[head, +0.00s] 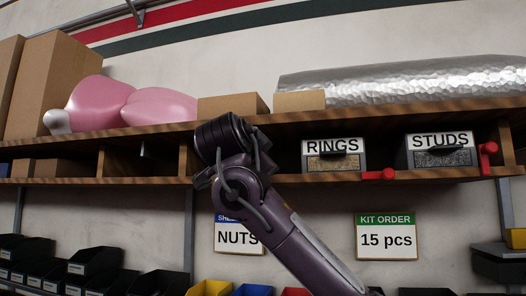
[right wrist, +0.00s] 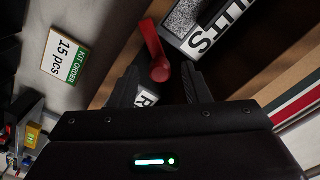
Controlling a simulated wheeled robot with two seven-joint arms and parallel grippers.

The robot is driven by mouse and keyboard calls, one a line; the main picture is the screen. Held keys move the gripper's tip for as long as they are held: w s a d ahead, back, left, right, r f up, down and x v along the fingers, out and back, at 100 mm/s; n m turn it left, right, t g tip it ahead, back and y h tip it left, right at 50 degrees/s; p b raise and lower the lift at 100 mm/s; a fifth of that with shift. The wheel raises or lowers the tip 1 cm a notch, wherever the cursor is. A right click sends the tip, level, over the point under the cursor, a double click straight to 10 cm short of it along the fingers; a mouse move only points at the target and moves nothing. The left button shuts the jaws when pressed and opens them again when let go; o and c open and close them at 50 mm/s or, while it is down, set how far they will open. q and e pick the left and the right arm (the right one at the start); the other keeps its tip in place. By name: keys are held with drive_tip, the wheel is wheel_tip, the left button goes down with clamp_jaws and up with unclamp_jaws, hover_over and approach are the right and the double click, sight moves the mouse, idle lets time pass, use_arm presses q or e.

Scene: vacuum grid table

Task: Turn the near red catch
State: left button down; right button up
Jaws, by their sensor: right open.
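A red catch (head: 380,174) lies level on the shelf edge between the RINGS box (head: 333,161) and the STUDS box (head: 438,158). A second red catch (head: 487,155) stands upright right of the STUDS box. My right arm reaches up to the left of the RINGS box in the head view; its jaws cannot be made out there. In the right wrist view my right gripper (right wrist: 160,72) is open and empty. The first catch (right wrist: 152,45) shows just ahead, its round hub between the fingertips in the picture; contact cannot be told. My left gripper is out of view.
The wooden shelf (head: 275,182) has a board close above the boxes. A KIT ORDER sign (head: 386,238) reading 15 pcs and a NUTS sign (head: 238,237) hang below. Dark bins (head: 95,262) stand lower left. Cartons and a foil roll (head: 410,82) lie on top.

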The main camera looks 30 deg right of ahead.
drive_tip(key=p+x, duration=0.1)
drive_tip(key=x, duration=0.1)
drive_tip(key=shift+w+d, duration=0.2)
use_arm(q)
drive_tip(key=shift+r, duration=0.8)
use_arm(e)
drive_tip(key=shift+s+a, duration=0.1)
clamp_jaws()
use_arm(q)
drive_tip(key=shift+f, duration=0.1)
